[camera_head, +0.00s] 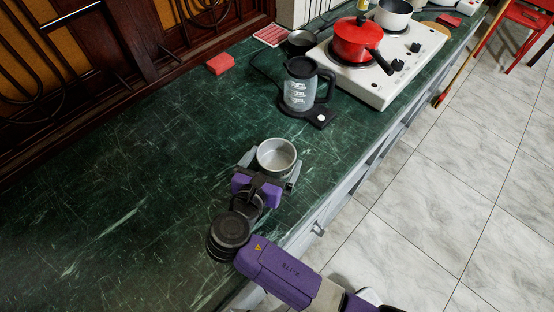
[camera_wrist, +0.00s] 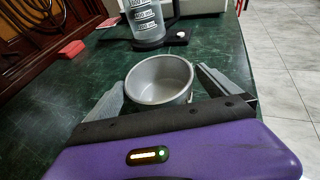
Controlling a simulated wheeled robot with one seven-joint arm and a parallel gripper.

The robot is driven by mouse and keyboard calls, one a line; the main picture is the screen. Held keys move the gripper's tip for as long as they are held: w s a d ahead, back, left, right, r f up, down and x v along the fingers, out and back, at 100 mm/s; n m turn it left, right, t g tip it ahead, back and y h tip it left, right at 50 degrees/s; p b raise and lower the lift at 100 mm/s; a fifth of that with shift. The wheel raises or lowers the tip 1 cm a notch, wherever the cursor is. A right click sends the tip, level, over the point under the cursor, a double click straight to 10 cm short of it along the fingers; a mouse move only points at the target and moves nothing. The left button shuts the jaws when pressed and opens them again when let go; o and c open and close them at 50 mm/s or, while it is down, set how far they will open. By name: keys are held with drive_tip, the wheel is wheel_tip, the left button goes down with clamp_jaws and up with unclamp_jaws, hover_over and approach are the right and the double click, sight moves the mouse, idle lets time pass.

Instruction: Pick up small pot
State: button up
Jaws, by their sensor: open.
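The small pot (camera_head: 277,158) is a round grey metal pot, upright on the green marble counter, with its inside empty. In the wrist view the small pot (camera_wrist: 160,80) sits between the two grey fingers of my gripper (camera_wrist: 165,92). In the head view my gripper (camera_head: 270,172) has one finger at the pot's left and one at its right. The fingers are spread apart, and a gap shows between the pot and the left finger.
Beyond the pot stands an electric kettle (camera_head: 300,88) on its black base. A white stove (camera_head: 385,65) holds a red pot (camera_head: 357,40) and a white pot (camera_head: 393,14). A red block (camera_head: 220,64) lies near the wall. The counter's left part is bare.

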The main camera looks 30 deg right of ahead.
sight(282, 145)
drive_tip(key=x, duration=0.5)
drive_tip(key=shift+w+d, duration=0.15)
drive_tip(key=shift+w, duration=0.15)
drive_tip(key=c, duration=1.3)
drive_tip(key=shift+c, duration=0.2)
drive_tip(key=shift+r, duration=0.1)
